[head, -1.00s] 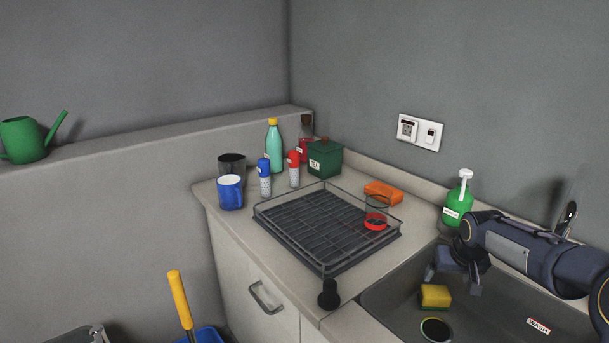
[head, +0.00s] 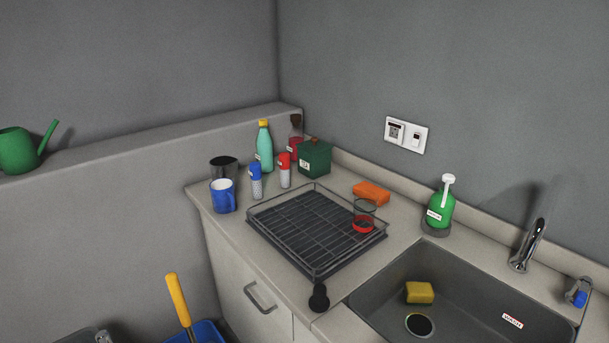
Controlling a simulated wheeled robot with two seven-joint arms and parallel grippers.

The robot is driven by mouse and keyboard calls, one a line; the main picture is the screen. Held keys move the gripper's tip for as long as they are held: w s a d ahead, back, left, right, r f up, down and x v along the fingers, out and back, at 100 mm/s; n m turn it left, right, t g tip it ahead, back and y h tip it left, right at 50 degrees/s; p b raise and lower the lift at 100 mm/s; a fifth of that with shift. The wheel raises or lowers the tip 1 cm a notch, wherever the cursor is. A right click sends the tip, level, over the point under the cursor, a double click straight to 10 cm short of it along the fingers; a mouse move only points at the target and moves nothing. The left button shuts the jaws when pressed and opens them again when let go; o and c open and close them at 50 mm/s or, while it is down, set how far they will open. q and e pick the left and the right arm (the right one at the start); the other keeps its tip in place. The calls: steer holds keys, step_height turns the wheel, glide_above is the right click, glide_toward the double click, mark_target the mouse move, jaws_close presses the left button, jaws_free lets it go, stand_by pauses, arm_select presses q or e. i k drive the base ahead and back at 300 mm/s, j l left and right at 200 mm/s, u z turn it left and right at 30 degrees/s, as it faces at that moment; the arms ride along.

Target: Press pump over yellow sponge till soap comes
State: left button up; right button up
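The green soap bottle (head: 440,210) with a white pump head (head: 448,180) and a white label stands upright on the counter behind the sink, on a dark round base. The yellow sponge (head: 419,292) lies in the sink (head: 470,300), just behind the drain (head: 419,325). The bottle and the sponge are apart. Neither of my grippers shows in the head view. I cannot make out any soap on the sponge.
A chrome tap (head: 527,246) stands right of the bottle. A wire dish rack (head: 300,240) holds a red-based glass (head: 363,222), with an orange sponge (head: 371,193) behind it. Mugs, shakers and bottles crowd the counter's left end.

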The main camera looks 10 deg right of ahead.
mark_target(448, 178)
steer(key=z, duration=1.3)
steer(key=i+j+u, duration=0.1)
steer(key=j+u, duration=0.35)
steer(key=i+j+u, duration=0.15)
steer(key=j+u, duration=0.15)
steer(key=u, duration=0.2)
